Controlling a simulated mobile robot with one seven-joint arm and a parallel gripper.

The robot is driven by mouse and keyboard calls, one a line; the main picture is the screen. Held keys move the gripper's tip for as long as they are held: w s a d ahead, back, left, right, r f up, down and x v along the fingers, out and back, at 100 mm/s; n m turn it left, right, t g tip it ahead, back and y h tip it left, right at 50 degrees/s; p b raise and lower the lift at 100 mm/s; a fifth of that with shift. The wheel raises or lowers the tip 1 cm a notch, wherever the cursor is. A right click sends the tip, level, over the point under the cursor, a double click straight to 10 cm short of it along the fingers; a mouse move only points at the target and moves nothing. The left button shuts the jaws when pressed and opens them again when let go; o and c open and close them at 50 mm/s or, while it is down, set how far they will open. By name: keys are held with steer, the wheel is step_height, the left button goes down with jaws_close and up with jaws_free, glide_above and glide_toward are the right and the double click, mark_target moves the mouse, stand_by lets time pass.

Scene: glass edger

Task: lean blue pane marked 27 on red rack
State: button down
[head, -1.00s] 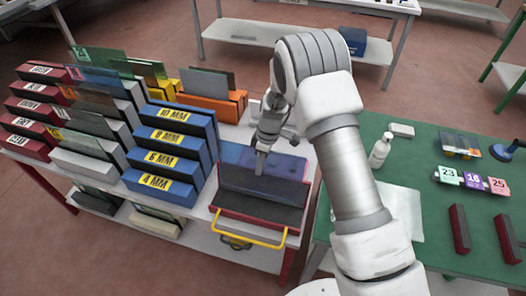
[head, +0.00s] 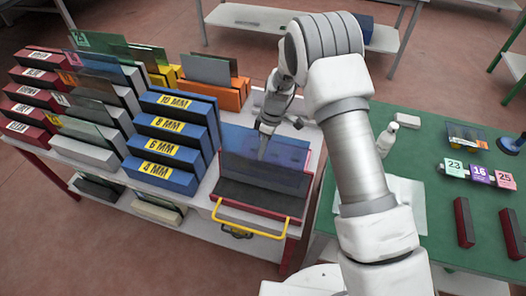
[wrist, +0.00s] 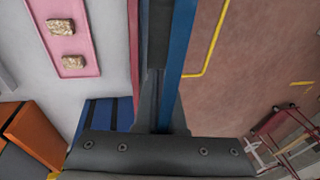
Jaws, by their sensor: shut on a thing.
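The red rack (head: 250,197) stands at the right end of the long white table, with a dark padded ledge and a yellow front handle. A see-through blue pane (head: 238,140) stands upright at its back. My gripper (head: 263,156) is shut on this pane from above, with a finger in front of it. In the wrist view the pane shows nearly edge-on as a blue strip (wrist: 179,60) beside the dark jaw parts. The pane's mark is not legible. I cannot tell whether its lower edge touches the ledge.
Blue racks marked in MM (head: 165,154) stand close on the left, with orange (head: 228,94) and other loaded racks beyond. A pink strip with two tan pads (wrist: 73,40) lies behind the rack. A green table (head: 440,235) with a white bottle (head: 387,139) is at right.

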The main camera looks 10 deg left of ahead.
mark_target(263, 165)
steer(key=shift+f+b, duration=3.4)
steer(key=shift+f, duration=0.6)
steer(key=c, duration=1)
jaws_free()
steer(key=shift+o, duration=0.4)
steer(key=shift+w, duration=0.1)
steer(key=shift+d, duration=0.1)
steer(key=v, duration=1.7)
steer(key=shift+s+r+b, duration=0.2)
steer(key=shift+b, duration=0.2)
